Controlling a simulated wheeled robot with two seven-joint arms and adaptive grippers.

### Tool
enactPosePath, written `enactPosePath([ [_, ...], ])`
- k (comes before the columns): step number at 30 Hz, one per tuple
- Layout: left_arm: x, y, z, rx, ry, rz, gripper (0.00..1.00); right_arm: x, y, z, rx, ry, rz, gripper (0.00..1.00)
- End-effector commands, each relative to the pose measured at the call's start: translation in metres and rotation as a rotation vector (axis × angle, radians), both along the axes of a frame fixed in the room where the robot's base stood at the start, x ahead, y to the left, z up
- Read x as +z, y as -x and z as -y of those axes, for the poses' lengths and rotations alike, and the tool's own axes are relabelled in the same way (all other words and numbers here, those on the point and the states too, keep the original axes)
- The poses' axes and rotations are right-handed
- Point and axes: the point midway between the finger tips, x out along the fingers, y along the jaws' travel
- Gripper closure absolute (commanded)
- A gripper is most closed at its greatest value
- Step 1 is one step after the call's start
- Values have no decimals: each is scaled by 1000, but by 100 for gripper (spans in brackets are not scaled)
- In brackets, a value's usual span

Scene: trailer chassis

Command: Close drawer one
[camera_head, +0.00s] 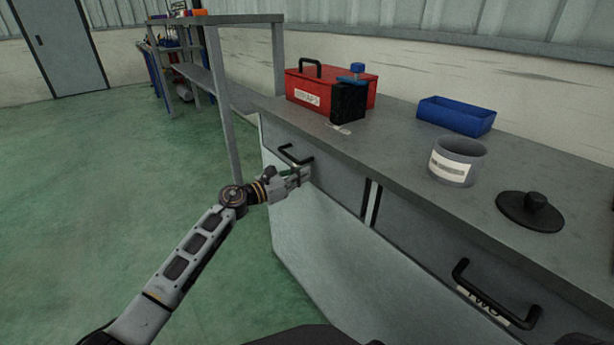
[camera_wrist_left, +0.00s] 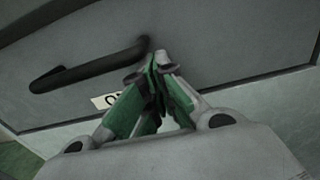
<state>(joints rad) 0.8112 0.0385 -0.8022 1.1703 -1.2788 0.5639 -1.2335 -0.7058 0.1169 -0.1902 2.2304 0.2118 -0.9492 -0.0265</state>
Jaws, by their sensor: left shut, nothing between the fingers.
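Drawer one is the left grey drawer (camera_head: 331,184) of the workbench, with a black bar handle (camera_head: 295,155). In the left wrist view its front (camera_wrist_left: 225,45) fills much of the picture, with the black handle (camera_wrist_left: 90,66) and part of a white label (camera_wrist_left: 107,100) starting with "O". The drawer front looks about flush with the bench, but I cannot tell whether a small gap is left. My left gripper (camera_head: 305,173) is shut and empty at the drawer front, just beside the handle's end; its fingertips (camera_wrist_left: 158,62) seem close to or touching the front. My right gripper is not in view.
The bench top (camera_head: 390,150) carries a red toolbox (camera_head: 340,85), a black block (camera_head: 348,102), a blue bin (camera_head: 456,115), a grey pot (camera_head: 458,160) and a black lid (camera_head: 531,210). Drawer two's handle (camera_head: 495,293) sticks out at right. Green floor (camera_head: 130,190) is clear at left.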

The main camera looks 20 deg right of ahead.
Motion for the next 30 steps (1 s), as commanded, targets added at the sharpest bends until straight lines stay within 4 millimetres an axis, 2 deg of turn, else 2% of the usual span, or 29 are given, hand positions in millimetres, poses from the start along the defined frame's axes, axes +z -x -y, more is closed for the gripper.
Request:
enactPosePath([
  [5, -1, -2, -13, -2, -1, 0, 100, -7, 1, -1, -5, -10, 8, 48],
  [10, 0, 2, -25, -2, -1, 0, 100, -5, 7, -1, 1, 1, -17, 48],
  [30, -1, 23, -91, -1, -3, -2, 100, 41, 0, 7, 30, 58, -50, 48],
])
